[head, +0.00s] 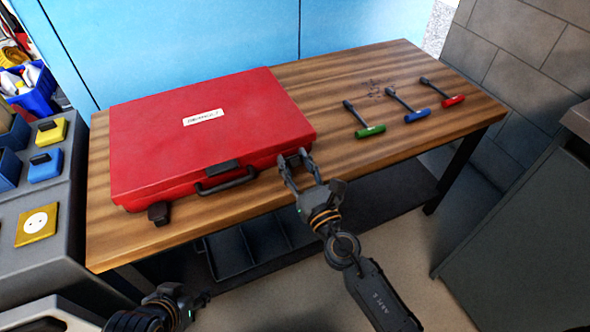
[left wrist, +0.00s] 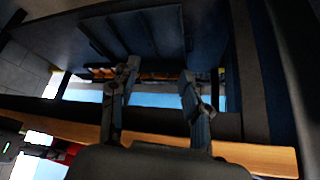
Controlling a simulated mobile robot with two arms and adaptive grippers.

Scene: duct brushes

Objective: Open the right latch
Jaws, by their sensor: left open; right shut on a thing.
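The red case (head: 205,125) lies closed on the wooden table (head: 335,90), with a white label on its lid. Its black handle (head: 225,183) is on the front side. The left latch (head: 158,213) shows as a dark piece at the front left corner. The right latch (head: 290,159) is at the front right corner, mostly hidden by my right gripper (head: 296,165), which is shut on it. My left gripper (head: 200,300) is low at the front, below the table edge. In the left wrist view its fingers (left wrist: 158,82) are apart with nothing between them.
Green (head: 369,131), blue (head: 417,115) and red (head: 453,101) handled brushes lie on the table's right side. A grey unit with yellow and blue boxes (head: 45,166) stands at the left. A dark cabinet (head: 520,220) stands at the right. The table's front right is clear.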

